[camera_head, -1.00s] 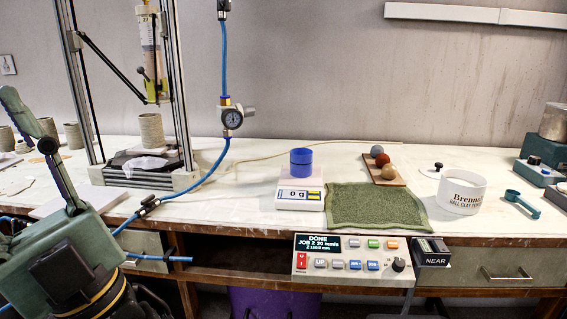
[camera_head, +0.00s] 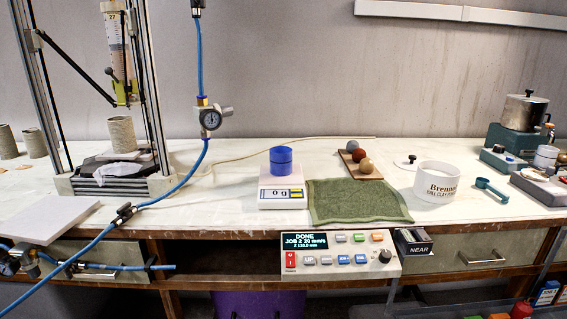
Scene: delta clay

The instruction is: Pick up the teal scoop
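The teal scoop (camera_head: 491,190) lies on the white worktop at the right, its round cup toward the back left and its handle pointing to the front right. It is just right of the white tub with dark lettering (camera_head: 437,182) and apart from it. Nothing covers the scoop. My gripper is not in view.
The tub's knobbed lid (camera_head: 407,163) lies behind it. A green towel (camera_head: 357,202), a scale (camera_head: 281,195) with a blue cup (camera_head: 281,160), and a board of clay balls (camera_head: 361,166) stand left. Teal equipment (camera_head: 514,147) stands right. A control panel (camera_head: 340,254) juts from the front edge.

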